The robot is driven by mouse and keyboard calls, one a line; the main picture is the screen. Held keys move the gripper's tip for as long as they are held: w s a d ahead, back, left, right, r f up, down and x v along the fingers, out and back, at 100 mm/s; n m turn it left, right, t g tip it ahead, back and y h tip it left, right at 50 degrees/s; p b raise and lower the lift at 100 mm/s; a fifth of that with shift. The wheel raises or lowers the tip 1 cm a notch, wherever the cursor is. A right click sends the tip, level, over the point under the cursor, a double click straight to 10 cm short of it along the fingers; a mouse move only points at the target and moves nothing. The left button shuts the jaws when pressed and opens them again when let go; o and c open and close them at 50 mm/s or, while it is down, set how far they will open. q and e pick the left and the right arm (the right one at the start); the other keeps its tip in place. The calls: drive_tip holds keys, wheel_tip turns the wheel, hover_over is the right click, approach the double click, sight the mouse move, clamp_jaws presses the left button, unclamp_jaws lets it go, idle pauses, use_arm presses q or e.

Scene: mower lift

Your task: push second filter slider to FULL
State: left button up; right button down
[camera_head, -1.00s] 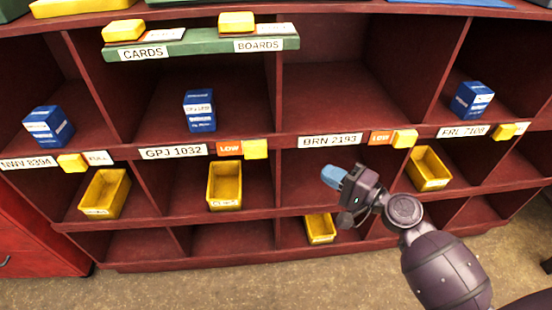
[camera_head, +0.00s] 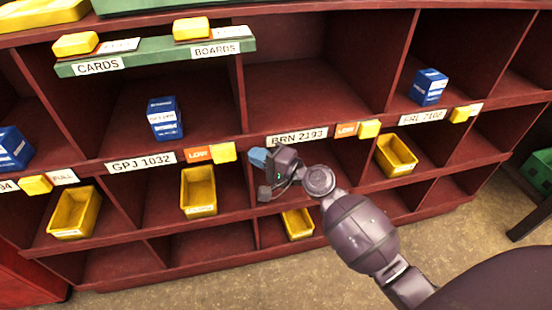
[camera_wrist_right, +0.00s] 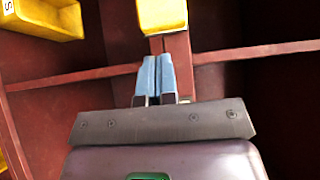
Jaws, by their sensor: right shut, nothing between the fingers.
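The second slider is a yellow block (camera_head: 223,152) on the shelf edge right of the GPJ 1032 label (camera_head: 142,162). An orange LOW patch (camera_head: 198,154) shows on its left side; no FULL label shows there. My right gripper (camera_head: 257,157) has its blue fingertips shut and empty, just right of this block, with a small gap between them in the head view. In the right wrist view the shut fingers (camera_wrist_right: 158,78) point at a yellow block (camera_wrist_right: 162,15), apart from it in the picture. My left gripper is not in view.
Other yellow sliders sit by NWV 8394 (camera_head: 36,184), BRN 2193 (camera_head: 369,128) and FRL 7108 (camera_head: 460,114). The BRN 2193 label (camera_head: 297,137) is close right of my gripper.

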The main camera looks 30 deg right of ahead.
sight(220, 163)
drive_tip(key=shift+w+a+r, duration=0.1)
drive_tip(key=shift+w+a, duration=0.05)
drive_tip(key=shift+a, duration=0.5)
drive_tip(key=shift+w+a, duration=0.15)
drive_tip(key=shift+a, duration=0.45)
drive_tip(key=a, duration=0.2)
drive_tip(key=w+a, duration=0.1)
drive_tip(key=a+p, duration=0.1)
drive_tip(key=a, duration=0.1)
drive_tip(key=shift+w+a+r, duration=0.2)
drive_tip(key=shift+w+a, duration=0.15)
drive_tip(key=shift+w+a+f, duration=0.1)
drive_tip(key=shift+a, duration=0.4)
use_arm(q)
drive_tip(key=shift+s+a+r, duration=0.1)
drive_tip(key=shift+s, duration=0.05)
use_arm(e)
drive_tip(key=shift+d+f, duration=0.1)
drive_tip(key=shift+d, duration=0.05)
